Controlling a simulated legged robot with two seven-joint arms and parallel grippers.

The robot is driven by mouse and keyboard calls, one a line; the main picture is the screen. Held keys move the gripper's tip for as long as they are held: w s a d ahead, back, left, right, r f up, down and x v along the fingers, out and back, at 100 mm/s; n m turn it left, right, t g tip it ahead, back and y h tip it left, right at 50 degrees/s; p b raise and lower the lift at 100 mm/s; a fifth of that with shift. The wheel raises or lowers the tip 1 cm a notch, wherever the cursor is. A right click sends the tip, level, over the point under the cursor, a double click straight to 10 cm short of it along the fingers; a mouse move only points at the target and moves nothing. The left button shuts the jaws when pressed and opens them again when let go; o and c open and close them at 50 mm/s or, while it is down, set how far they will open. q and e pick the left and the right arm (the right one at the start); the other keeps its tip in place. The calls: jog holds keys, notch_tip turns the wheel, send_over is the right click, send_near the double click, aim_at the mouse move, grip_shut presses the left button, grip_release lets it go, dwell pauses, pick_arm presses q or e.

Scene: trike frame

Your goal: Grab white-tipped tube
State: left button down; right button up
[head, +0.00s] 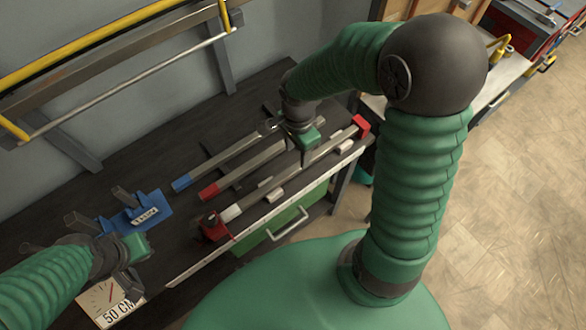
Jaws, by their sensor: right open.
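The white-tipped tube (245,204) is a long grey bar with a white end at lower left. It lies on the dark bench, running up and right between two red blocks. A red-tipped tube (235,178) and a blue-tipped tube (213,165) lie roughly parallel behind it. My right gripper (304,150) is open and points down over the tubes' right part, close to the white-tipped one; contact cannot be told. My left gripper (132,282) is low at the bench's left; its jaws are unclear.
A red block (214,229) stands at the white end and another red block (361,126) at the far end. A blue labelled fixture (146,213) and a 50 CM sign (112,300) are at left. A green drawer (285,225) is below the bench edge. Tiled floor (510,190) is clear at right.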

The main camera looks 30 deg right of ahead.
aim_at(293, 168)
jog(key=f, duration=0.5)
jog(key=a+f+b, duration=0.1)
jog(key=f, duration=0.2)
jog(key=shift+w+f, duration=0.15)
jog(key=shift+w, duration=0.1)
jog(key=shift+d+f, duration=0.1)
jog(key=shift+f, duration=0.2)
jog(key=shift+w+d+f, duration=0.1)
jog(key=shift+w+d, duration=0.1)
jog(key=shift+s+a, duration=0.1)
jog(key=shift+a, duration=0.15)
jog(key=c, duration=0.7)
grip_shut()
